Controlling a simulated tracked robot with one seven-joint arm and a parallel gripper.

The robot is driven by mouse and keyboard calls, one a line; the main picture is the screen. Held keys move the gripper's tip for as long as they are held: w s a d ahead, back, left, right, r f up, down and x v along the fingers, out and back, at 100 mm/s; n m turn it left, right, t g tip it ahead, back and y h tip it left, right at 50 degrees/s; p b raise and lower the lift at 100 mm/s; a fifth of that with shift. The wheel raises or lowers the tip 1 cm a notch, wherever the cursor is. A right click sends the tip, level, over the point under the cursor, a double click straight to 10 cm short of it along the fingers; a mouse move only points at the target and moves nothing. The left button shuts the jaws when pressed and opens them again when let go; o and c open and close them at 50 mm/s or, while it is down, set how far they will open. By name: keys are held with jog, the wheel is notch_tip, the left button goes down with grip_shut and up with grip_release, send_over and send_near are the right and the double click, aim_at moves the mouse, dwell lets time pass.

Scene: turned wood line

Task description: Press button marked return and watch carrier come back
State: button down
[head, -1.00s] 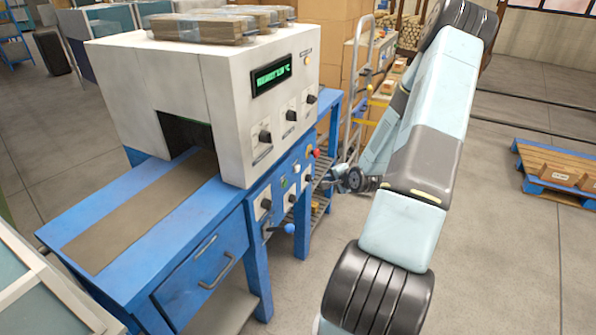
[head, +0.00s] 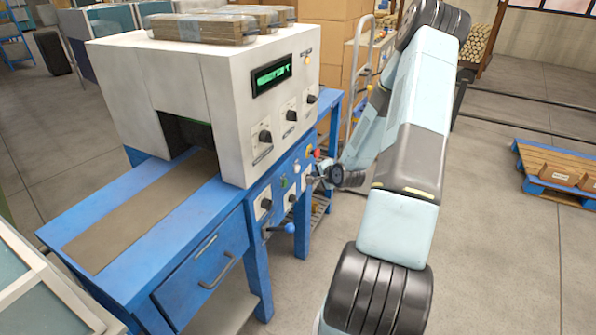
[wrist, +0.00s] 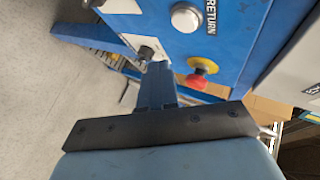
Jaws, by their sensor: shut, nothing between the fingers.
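The return button (wrist: 186,17) is a round, pale button on a blue panel (wrist: 228,42) at the top of the wrist view, beside a label reading RETURN (wrist: 211,14). My gripper (wrist: 159,69) is shut and empty. In that view its tip lies below the button and appears apart from it. In the head view my gripper (head: 312,180) is close to the right end of the machine's blue control panel (head: 262,192). I cannot make out a carrier. The machine's opening (head: 186,133) is dark inside, and the brown strip (head: 140,212) before it is bare.
A red stop button on a yellow base (wrist: 203,67) and a dark knob (wrist: 146,52) sit near my gripper. A blue-handled lever (head: 289,228) sticks out below the panel. A hand truck (head: 360,75) and boxes stand behind. Floor at the right is clear up to a pallet (head: 560,170).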

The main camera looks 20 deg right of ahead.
aim_at(298, 169)
jog(key=shift+w+a, duration=1)
jog(key=shift+w, duration=0.3)
jog(key=shift+w+a, duration=0.1)
dwell(1.2)
jog(key=shift+w+a, duration=0.15)
jog(key=shift+w, duration=0.05)
